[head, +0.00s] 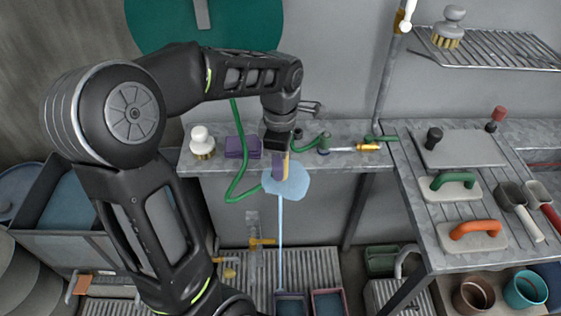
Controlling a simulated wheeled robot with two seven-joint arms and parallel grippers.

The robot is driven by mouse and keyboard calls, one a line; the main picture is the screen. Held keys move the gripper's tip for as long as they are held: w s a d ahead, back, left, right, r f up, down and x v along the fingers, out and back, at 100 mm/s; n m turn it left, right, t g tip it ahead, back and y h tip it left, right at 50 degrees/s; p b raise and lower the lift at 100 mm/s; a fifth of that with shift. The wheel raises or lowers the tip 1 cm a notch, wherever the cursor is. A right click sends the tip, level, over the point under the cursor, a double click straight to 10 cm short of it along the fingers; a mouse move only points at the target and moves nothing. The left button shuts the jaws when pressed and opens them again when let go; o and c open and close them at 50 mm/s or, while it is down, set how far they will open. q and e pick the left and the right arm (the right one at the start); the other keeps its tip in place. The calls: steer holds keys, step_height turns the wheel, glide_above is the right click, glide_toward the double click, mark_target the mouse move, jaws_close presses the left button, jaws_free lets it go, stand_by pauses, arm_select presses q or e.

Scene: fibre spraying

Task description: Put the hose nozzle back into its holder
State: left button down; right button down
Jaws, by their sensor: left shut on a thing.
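My left gripper (277,144) is above the front edge of the grey shelf, pointing down. It is shut on the hose nozzle, a purple and yellow piece (279,166) just below the jaws; the jaws hide its upper part. A green hose (237,192) hangs in a loop and runs up close to this piece. A pale blue patch (290,184), like water, lies around its lower end, and a thin blue streak drops from it. A purple block (236,148) stands on the shelf to the left; I cannot tell whether it is the holder. My right gripper is not in view.
On the shelf (335,163) stand a white-knobbed brush (202,143) and a green and brass fitting (367,147). A side table (455,262) with trowels and floats is on the right. Trays (328,302) lie below. A teal disc (200,25) is on the wall.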

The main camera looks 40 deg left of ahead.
arm_select(q)
steer(key=shift+f, duration=0.35)
steer(key=c, duration=0.9)
jaws_free()
step_height(320, 180, up, 8)
steer(key=shift+f+b, duration=0.1)
steer(key=shift+b, duration=0.2)
